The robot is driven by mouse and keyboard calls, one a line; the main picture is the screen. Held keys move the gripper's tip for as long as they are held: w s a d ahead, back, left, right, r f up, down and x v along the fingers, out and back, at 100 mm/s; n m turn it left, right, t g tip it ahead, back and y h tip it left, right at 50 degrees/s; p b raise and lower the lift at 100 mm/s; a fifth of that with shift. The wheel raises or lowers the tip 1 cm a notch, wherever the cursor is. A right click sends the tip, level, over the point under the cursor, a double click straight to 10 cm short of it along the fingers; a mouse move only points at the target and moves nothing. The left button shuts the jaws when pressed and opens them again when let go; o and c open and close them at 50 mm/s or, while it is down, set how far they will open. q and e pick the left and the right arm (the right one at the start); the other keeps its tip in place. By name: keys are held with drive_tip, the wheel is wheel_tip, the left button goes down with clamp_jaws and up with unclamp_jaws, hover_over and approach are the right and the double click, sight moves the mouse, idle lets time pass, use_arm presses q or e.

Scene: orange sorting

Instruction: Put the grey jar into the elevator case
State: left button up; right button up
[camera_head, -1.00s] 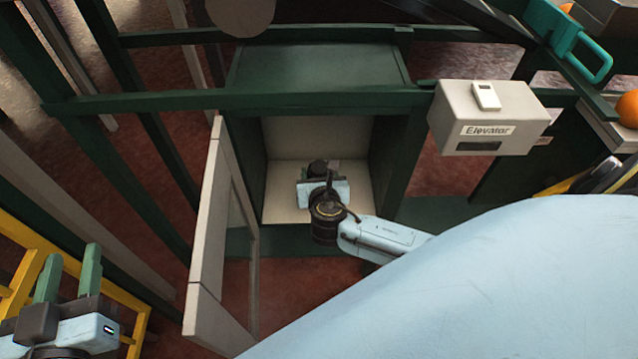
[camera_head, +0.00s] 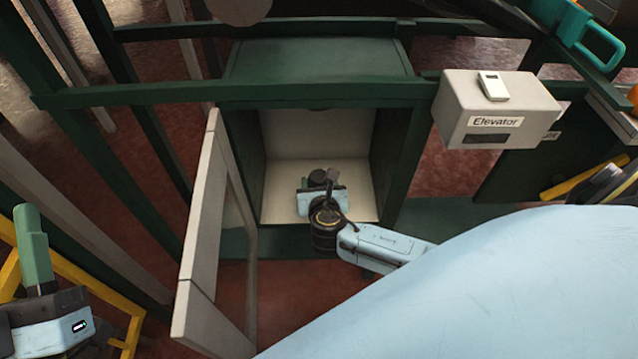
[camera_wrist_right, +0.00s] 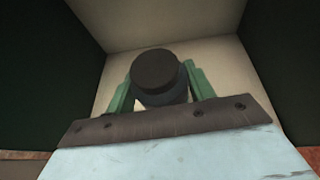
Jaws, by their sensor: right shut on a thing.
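The grey jar, with a dark round lid, shows in the right wrist view (camera_wrist_right: 158,80) between the green fingers of my right gripper (camera_wrist_right: 160,92). My right gripper (camera_head: 318,184) is shut on the jar inside the open elevator case (camera_head: 383,150). In the head view the jar's dark lid (camera_head: 317,178) shows just beyond the gripper, over the pale case floor. I cannot tell whether the jar touches the floor. My left gripper (camera_head: 32,245) is at the lower left, apart from the case; its finger opening is not clear from this angle.
The case's pale door (camera_head: 200,235) stands open at the left of the opening. A white box labelled Elevator (camera_head: 498,110) is at the right of the case. Dark green rails cross above and beside it. A yellow frame (camera_head: 120,325) is near my left gripper.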

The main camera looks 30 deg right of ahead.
drive_tip(key=o, duration=1.1)
drive_tip(key=shift+f, duration=0.15)
